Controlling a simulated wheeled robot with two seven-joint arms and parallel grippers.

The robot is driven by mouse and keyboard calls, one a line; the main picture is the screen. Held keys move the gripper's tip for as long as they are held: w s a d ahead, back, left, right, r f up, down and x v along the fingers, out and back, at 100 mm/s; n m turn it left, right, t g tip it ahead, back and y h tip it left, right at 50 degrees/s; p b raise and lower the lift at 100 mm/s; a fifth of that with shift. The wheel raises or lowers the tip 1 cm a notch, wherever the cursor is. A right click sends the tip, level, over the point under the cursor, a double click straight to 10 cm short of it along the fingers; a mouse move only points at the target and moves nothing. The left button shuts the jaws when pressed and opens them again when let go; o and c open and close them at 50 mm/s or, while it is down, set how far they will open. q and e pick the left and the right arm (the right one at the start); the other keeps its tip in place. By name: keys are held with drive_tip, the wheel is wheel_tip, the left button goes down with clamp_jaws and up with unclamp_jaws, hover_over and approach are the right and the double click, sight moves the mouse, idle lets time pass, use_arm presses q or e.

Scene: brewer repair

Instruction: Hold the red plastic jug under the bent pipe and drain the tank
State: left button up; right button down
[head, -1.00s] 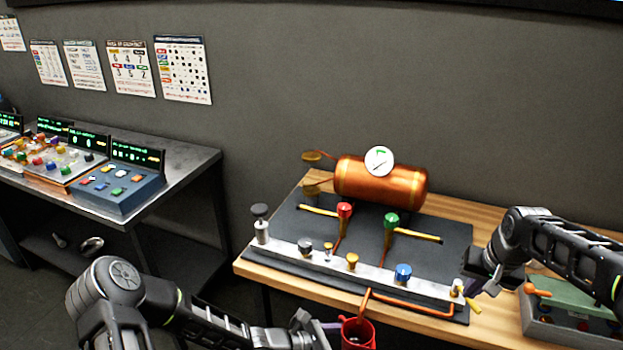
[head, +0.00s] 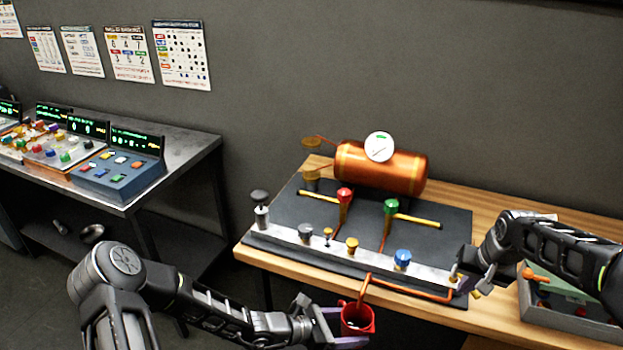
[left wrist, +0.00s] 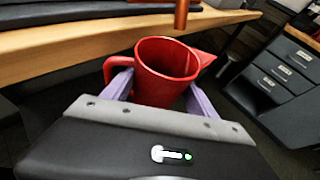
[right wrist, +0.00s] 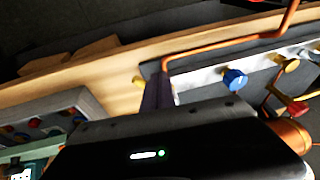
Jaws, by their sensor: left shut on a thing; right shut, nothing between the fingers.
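The red plastic jug (head: 357,321) is below the front edge of the workbench, its open mouth up. My left gripper (head: 338,326) is shut on it; in the left wrist view its purple fingers lie either side of the jug (left wrist: 165,75). The bent pipe (head: 362,290) comes down over the bench edge. In the left wrist view the pipe end (left wrist: 181,14) hangs just above and beyond the jug's mouth. The copper tank (head: 381,171) with a round gauge lies at the back. My right gripper (head: 468,282) is shut and empty at the metal manifold's right end.
The manifold (head: 330,254) carries several knobs, including a blue knob (head: 402,258). Red (head: 343,195) and green (head: 391,206) valves stand behind it. A grey-green box (head: 560,300) sits at the bench's right. A control-panel table (head: 180,165) stands at left.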

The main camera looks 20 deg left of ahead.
drive_tip(key=shift+f, duration=0.5)
drive_tip(key=shift+d, duration=0.1)
drive_tip(key=shift+w+d, duration=0.2)
drive_tip(key=shift+d, duration=0.45)
drive_tip(key=shift+w+d, duration=0.3)
drive_tip(key=shift+d, duration=0.1)
